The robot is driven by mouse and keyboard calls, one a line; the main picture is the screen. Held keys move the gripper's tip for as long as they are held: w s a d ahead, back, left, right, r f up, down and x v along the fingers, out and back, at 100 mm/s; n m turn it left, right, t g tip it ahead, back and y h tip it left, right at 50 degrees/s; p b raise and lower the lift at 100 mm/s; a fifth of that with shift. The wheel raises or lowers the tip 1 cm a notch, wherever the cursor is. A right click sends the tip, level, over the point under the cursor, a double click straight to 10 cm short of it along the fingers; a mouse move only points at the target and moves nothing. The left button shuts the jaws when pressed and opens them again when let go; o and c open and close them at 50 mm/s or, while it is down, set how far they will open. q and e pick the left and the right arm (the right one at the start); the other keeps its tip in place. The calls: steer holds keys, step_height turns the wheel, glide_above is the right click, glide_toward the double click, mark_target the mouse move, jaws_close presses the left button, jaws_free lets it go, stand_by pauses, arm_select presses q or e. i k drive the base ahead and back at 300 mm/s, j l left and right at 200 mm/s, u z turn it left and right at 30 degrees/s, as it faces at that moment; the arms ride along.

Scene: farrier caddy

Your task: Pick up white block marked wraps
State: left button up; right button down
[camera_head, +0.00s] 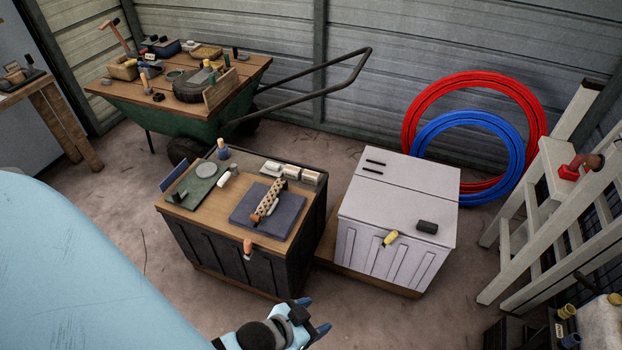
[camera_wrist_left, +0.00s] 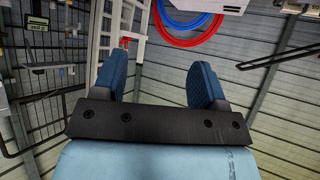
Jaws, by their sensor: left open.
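Several small white blocks (camera_head: 291,173) sit in a row in a dark tray at the back right of the wood-topped black chest (camera_head: 240,245) in the head view. Their markings are too small to read, so I cannot tell which one says wraps. My left gripper (camera_head: 312,316) is at the bottom of the head view, in front of the chest and well apart from the blocks. It is open and empty; its two blue fingers also show spread in the left wrist view (camera_wrist_left: 158,82). My right gripper is not in view.
A dark blue mat (camera_head: 240,207) with a beaded tan item, a green mat (camera_head: 190,199) and a blue bottle (camera_head: 223,151) share the chest top. A white-lidded chest (camera_head: 395,205) stands to the right. Behind are a loaded wheelbarrow (camera_head: 190,125) and red and blue hoops (camera_head: 413,118).

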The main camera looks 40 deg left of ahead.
mark_target(310, 177)
steer(key=i+j+u, duration=0.15)
steer(key=i+u, duration=0.25)
steer(key=i, duration=0.4)
steer(key=i+l+u, duration=0.1)
steer(key=i+u, duration=0.3)
steer(key=i, duration=0.4)
